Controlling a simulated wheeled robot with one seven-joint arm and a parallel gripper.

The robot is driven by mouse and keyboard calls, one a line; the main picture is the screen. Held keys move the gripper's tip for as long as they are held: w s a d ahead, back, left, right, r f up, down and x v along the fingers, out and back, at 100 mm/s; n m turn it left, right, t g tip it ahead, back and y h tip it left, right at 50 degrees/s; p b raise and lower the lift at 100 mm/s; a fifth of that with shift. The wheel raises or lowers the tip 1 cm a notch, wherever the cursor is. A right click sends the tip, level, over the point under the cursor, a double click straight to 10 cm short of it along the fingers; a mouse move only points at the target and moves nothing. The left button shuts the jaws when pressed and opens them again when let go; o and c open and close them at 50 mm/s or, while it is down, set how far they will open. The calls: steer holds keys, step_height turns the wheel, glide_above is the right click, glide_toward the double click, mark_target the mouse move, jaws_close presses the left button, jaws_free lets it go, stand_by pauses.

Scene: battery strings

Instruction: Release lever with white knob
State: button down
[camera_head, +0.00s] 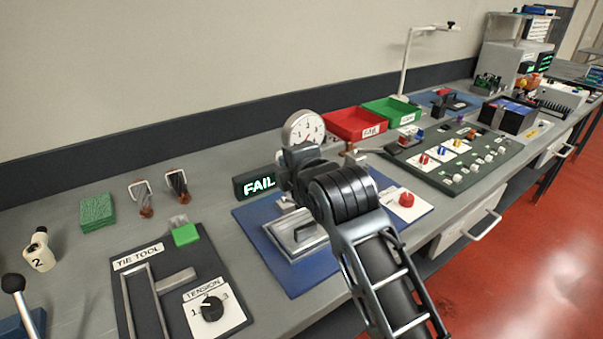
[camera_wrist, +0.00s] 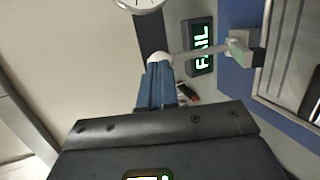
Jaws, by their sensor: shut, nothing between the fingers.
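The lever's white knob (camera_wrist: 160,58) shows in the wrist view at the fingertips. Its pale rod (camera_wrist: 205,50) runs right to a light block (camera_wrist: 240,46) on the blue plate. My gripper (camera_wrist: 159,70) has its blue fingers together, with nothing between them. The knob is right at the tips; I cannot tell whether they touch. In the head view my arm covers the fingers and most of the lever. The lit FAIL display (camera_head: 259,185) stands beside the blue plate (camera_head: 297,278), and also shows in the wrist view (camera_wrist: 200,47).
A round dial gauge (camera_head: 303,130) stands close behind my wrist. A metal frame (camera_head: 296,236) lies on the blue plate, with a red button (camera_head: 407,199) at right. The tie tool board (camera_head: 178,280) is at left. Red (camera_head: 356,124) and green (camera_head: 390,111) bins stand behind.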

steer(key=shift+w+a+r, duration=0.1)
steer(key=shift+w+a, duration=0.35)
steer(key=shift+w, duration=0.15)
steer(key=shift+w+a, duration=0.4)
steer(key=shift+w, duration=0.2)
steer(key=w, duration=0.1)
steer(key=w+a, duration=0.1)
steer(key=a+b, duration=0.1)
steer(key=shift+w+f, duration=0.25)
steer(key=shift+w, duration=0.15)
steer(key=shift+a+f, duration=0.1)
steer(key=v, duration=0.7)
steer(key=shift+s+r+b, duration=0.2)
steer(key=shift+r+b, duration=0.1)
steer(key=shift+r, duration=0.1)
steer(key=shift+f, duration=0.1)
